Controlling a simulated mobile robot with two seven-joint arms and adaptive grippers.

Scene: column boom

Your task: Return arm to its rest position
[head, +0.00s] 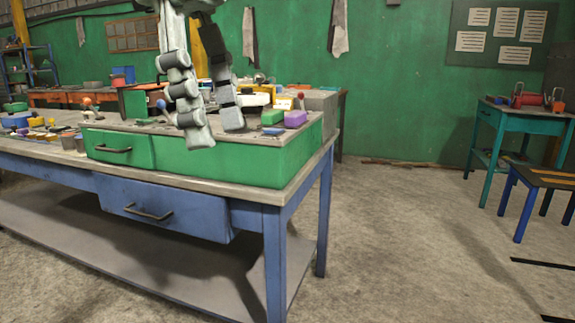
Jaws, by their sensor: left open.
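My left gripper (215,128) hangs down from the top of the head view, with its grey jointed fingers spread apart. Nothing shows between the fingers. Its fingertips are in front of the top of the green drawer unit (235,163); I cannot tell whether they touch it. The upper part of my arm is cut off by the top edge of the picture. My right gripper is not in view.
The green unit stands on a blue workbench (276,260) with a drawer (165,208). A teal table (525,120) stands at right. The floor (410,240) between is clear.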

